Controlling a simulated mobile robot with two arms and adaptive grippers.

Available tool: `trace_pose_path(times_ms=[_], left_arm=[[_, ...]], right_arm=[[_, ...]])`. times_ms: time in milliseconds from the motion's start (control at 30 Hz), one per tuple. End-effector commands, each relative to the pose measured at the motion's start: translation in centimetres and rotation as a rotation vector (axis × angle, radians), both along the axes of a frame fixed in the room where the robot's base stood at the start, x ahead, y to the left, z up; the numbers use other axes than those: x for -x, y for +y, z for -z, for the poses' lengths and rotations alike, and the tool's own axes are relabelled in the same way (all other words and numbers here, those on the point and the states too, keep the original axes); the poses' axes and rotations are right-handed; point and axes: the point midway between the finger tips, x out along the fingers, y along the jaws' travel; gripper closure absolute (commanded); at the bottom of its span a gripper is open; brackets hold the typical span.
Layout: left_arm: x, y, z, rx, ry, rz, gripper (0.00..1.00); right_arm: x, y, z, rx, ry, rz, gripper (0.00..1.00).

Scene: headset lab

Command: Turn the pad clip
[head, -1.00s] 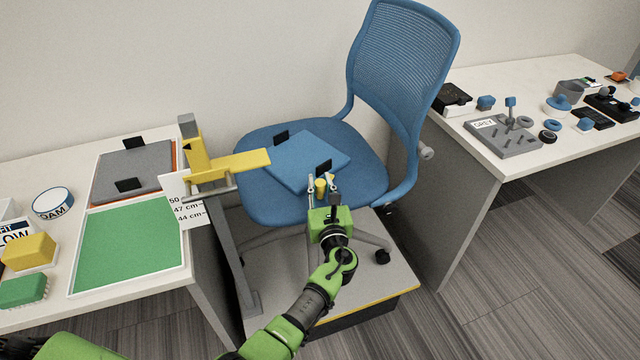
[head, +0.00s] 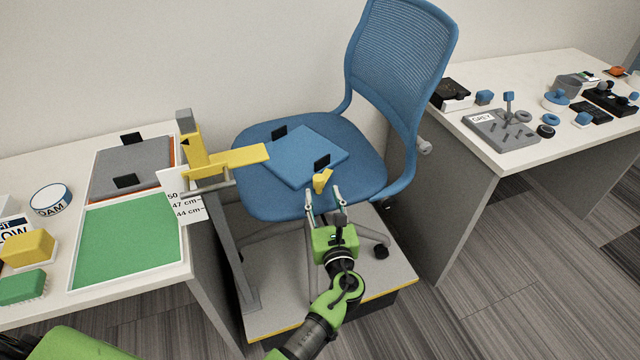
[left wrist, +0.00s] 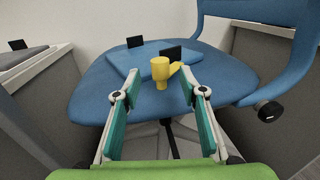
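The yellow pad clip (head: 322,180) is at the front edge of the blue pad (head: 300,155) on the blue chair seat (head: 262,200). In the left wrist view the clip (left wrist: 160,70) shows a round knob on a post, with an arm reaching right toward a black tab (left wrist: 171,54). My left gripper (head: 323,195) is just in front of the clip, fingers apart and empty. In the left wrist view the clip appears beyond and between the fingertips (left wrist: 160,88), without visible contact. My right gripper is in neither view.
A yellow height gauge (head: 225,161) on a grey post stands left of the seat. The left table holds a green sheet (head: 125,240) and a grey pad (head: 130,165). The right table holds a grey pegboard (head: 500,130) and small parts. The chair stands on a low platform (head: 275,300).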

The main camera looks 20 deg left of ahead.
Motion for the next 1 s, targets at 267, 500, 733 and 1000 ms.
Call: trace_pose_path(times_ms=[267,500,733,1000], left_arm=[[3.9,-1.9,0.0,0.0,0.001,0.001,0.62],[4.5,-2.2,0.0,0.0,0.0,0.0,0.62],[4.6,-1.9,0.1,0.019,-0.002,-0.008,0.88],[10.4,6.0,4.6,0.565,-0.069,-0.256,1.0]], right_arm=[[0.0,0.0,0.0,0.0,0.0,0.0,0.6],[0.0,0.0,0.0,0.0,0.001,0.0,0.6],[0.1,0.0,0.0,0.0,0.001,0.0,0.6],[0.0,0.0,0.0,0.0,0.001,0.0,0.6]])
